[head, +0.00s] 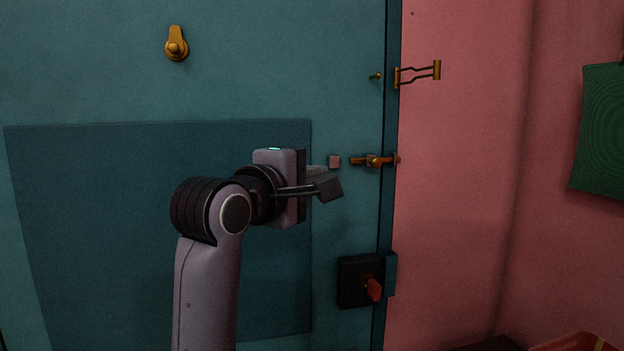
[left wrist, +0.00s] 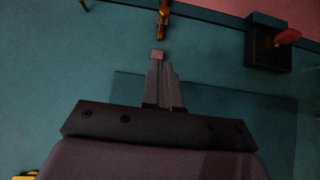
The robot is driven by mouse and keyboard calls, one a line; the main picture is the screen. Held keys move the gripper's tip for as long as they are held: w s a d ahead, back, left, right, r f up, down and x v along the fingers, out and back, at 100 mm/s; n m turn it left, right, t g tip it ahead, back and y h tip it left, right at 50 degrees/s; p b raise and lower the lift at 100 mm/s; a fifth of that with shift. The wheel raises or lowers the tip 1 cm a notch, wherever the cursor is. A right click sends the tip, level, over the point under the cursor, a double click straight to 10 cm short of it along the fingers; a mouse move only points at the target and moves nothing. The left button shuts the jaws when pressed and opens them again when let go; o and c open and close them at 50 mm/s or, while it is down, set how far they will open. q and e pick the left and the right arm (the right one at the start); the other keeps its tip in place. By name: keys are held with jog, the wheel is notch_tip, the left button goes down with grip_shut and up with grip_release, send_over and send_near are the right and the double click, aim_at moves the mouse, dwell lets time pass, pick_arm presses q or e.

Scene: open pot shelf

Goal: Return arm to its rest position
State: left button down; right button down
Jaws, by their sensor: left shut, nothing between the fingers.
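My left gripper (head: 330,180) is in front of a teal door (head: 110,80), beside the door's right edge. Its fingers are together with nothing between them; they also show in the left wrist view (left wrist: 162,80). A brass bolt (head: 372,161) lies just right of the fingertips, apart from them in the picture, and a small pinkish block (head: 334,161) sits between. The bolt also shows in the left wrist view (left wrist: 163,25). My right gripper is in neither view.
A black lock box (head: 352,282) with a red handle (head: 373,289) is below the bolt. A brass swing latch (head: 418,74) is at the upper door edge. A brass turn piece (head: 176,45) is at upper left. A pink wall (head: 460,200) and green hanging cloth (head: 600,130) are right.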

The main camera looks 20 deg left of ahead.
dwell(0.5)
pick_arm(q)
notch_tip(320, 180, down, 33)
jog(key=s+a+m+g+y, duration=0.1)
jog(key=s+a+m+g, duration=0.15)
jog(key=m, duration=0.55)
jog(key=s+f+m+g, duration=0.4)
jog(key=s+f+m, duration=0.6)
jog(key=s+f, duration=1.3)
jog(key=shift+s+f, duration=0.4)
jog(key=shift+f, duration=0.05)
jog(key=shift+g, duration=0.35)
